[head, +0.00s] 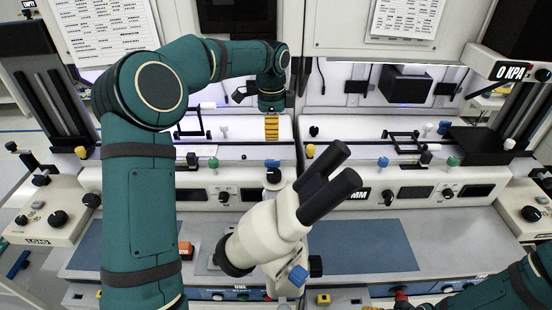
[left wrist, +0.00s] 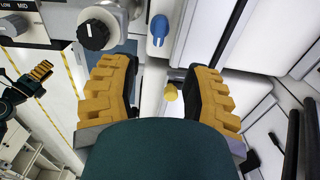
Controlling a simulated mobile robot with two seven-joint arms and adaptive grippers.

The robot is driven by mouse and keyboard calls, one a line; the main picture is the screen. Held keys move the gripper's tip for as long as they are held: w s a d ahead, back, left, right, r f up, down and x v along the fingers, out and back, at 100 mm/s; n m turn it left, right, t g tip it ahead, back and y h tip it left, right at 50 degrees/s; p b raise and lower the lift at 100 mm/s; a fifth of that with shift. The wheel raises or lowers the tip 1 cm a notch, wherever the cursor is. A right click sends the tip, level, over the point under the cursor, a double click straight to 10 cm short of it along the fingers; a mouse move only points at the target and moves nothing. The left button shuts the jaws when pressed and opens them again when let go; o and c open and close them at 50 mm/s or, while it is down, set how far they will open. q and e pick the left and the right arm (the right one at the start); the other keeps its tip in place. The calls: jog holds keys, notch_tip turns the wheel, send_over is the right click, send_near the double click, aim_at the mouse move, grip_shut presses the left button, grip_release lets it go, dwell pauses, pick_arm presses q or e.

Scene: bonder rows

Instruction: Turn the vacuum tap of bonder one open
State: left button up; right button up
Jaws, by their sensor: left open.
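My left gripper (head: 271,128) hangs fingers-down over the back shelf near the seam between the two bonders. In the left wrist view its yellow fingers (left wrist: 160,92) are wide apart with nothing between them. A blue tap (left wrist: 159,30) stands beyond the fingertips, apart from them. I cannot tell which one is the vacuum tap. In the head view a green knob (head: 213,162) stands on the left bonder; my left arm hides part of that bonder. My right gripper (left wrist: 40,72) shows small in the left wrist view, its opening unclear.
A white microscope (head: 265,240) with black eyepieces stands in front, near the seam. A black dial (left wrist: 93,35) is close to the left finger in the wrist view. The right bonder carries a yellow knob (head: 310,150) and a blue knob (head: 383,161). Its blue mat (head: 360,246) is clear.

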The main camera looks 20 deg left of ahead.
aim_at(272, 160)
pick_arm(q)
notch_tip(272, 160, down, 12)
jog(key=shift+r+b, duration=0.1)
jog(key=shift+b, duration=0.2)
grip_shut()
